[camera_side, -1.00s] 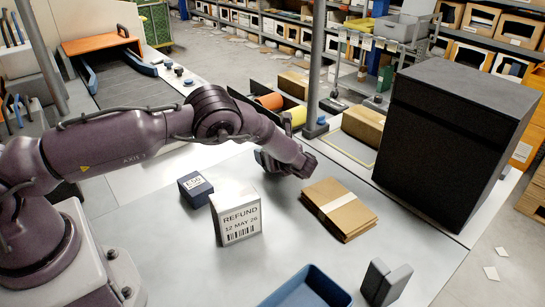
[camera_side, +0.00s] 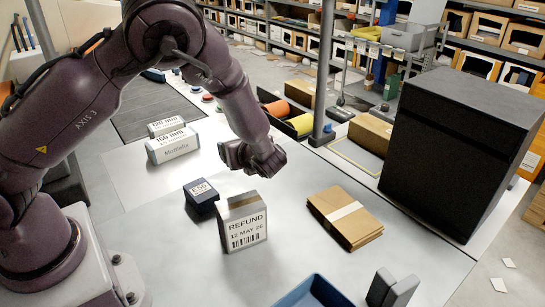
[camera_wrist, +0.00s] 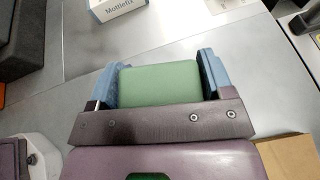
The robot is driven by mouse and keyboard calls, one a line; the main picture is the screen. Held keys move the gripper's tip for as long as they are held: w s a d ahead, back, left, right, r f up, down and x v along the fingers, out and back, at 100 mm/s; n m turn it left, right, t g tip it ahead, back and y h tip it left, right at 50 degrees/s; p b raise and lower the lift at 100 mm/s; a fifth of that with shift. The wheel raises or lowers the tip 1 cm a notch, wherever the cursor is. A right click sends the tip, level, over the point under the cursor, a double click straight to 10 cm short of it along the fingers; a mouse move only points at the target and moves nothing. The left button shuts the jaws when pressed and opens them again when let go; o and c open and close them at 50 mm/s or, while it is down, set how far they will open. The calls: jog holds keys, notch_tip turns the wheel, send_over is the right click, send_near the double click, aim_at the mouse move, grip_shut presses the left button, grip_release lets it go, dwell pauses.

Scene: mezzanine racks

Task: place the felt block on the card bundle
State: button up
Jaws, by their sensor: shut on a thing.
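My gripper (camera_side: 254,163) hangs above the grey table, behind the REFUND box and left of the card bundle in the side view. In the wrist view its blue fingers are shut on the green felt block (camera_wrist: 158,83), one on each side. The block is hidden behind the gripper in the side view. The card bundle (camera_side: 330,222) is a flat brown stack with a white band, lying on the table. A brown corner of it shows at the lower right of the wrist view (camera_wrist: 290,157). The block is apart from the bundle.
A white REFUND box (camera_side: 243,228) and a dark blue box (camera_side: 201,199) stand near the gripper. A blue tray (camera_side: 313,293) and grey upright blocks (camera_side: 393,288) are at the front. A large black cabinet (camera_side: 455,145) stands right. White boxes (camera_side: 172,146) are at the left.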

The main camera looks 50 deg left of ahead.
jog(key=w+d+r+m+t+h, duration=0.1)
jog(key=d+r+m+t+h, duration=0.1)
jog(key=d+m+t+h, duration=0.5)
jog(key=w+d+r+m+t+h, duration=0.1)
jog(key=w+d+m+t, duration=0.2)
jog(key=d, duration=0.7)
jog(key=m, duration=0.1)
send_over(346, 208)
jog(key=s, duration=0.1)
notch_tip(346, 208, down, 8)
jog(key=shift+f, duration=0.25)
jog(key=shift+w+f, duration=0.35)
jog(key=shift+f, duration=0.1)
jog(key=shift+w+f, duration=0.1)
jog(key=shift+f, duration=1.5)
jog(key=o, duration=0.9)
jog(key=shift+f, duration=0.1)
jog(key=shift+o, duration=0.2)
